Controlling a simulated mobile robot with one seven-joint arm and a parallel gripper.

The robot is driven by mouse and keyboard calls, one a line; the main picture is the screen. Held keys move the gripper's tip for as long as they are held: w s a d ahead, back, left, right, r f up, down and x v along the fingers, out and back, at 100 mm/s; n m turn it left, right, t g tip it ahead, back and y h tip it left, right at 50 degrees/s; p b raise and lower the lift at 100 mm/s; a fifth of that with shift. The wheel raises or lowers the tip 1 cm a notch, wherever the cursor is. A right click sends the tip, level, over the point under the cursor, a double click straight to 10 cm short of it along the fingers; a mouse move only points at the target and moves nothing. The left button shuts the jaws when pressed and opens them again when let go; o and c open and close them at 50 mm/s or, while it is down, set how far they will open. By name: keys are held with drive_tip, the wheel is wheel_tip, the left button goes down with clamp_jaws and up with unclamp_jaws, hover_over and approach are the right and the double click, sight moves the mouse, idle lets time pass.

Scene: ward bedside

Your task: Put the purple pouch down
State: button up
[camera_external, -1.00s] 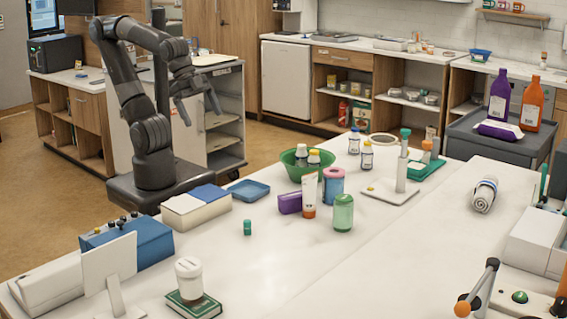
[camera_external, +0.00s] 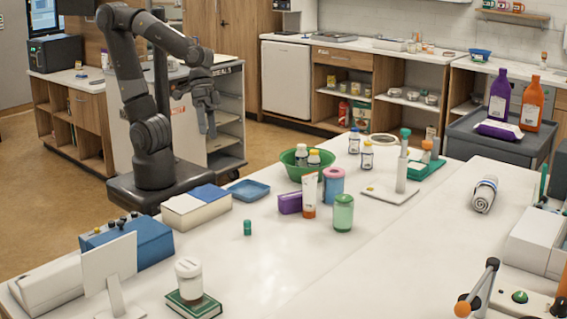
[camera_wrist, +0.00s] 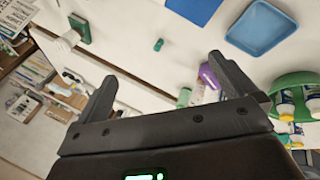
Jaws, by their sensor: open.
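My gripper (camera_external: 208,130) is open and empty. It hangs over the far side of the white table, its fingers pointing down; both fingers show in the wrist view (camera_wrist: 162,70). A flat purple and white pack (camera_external: 499,130), which looks like a pouch, lies on the grey cart (camera_external: 495,150) at the right, far from my gripper. A small purple block-like item (camera_external: 290,203) lies on the table in front of the green bowl (camera_external: 296,171). It also shows in the wrist view (camera_wrist: 208,76), partly hidden by a finger. Which of the two is the named pouch is unclear.
A white and orange tube (camera_external: 309,196), a pink and blue roll (camera_external: 333,184) and a green jar (camera_external: 343,213) stand close to the purple block. A blue tray (camera_external: 248,190) lies to the left. The table's front middle is largely clear.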

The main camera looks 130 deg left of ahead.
drive_tip(key=w+a+f+n+h, duration=0.2)
drive_tip(key=w+a+f+n, duration=0.15)
drive_tip(key=w+n, duration=0.35)
drive_tip(key=n+t+y, duration=0.2)
drive_tip(key=n+t, duration=0.1)
drive_tip(key=n, duration=1.4)
approach(294, 194)
drive_tip(key=w+f, duration=0.1)
drive_tip(key=f, duration=0.1)
drive_tip(key=shift+h, duration=0.3)
drive_tip(key=shift+x, duration=5.15)
drive_tip(key=shift+d, duration=0.1)
drive_tip(key=c, duration=0.8)
drive_tip(key=shift+r, duration=0.2)
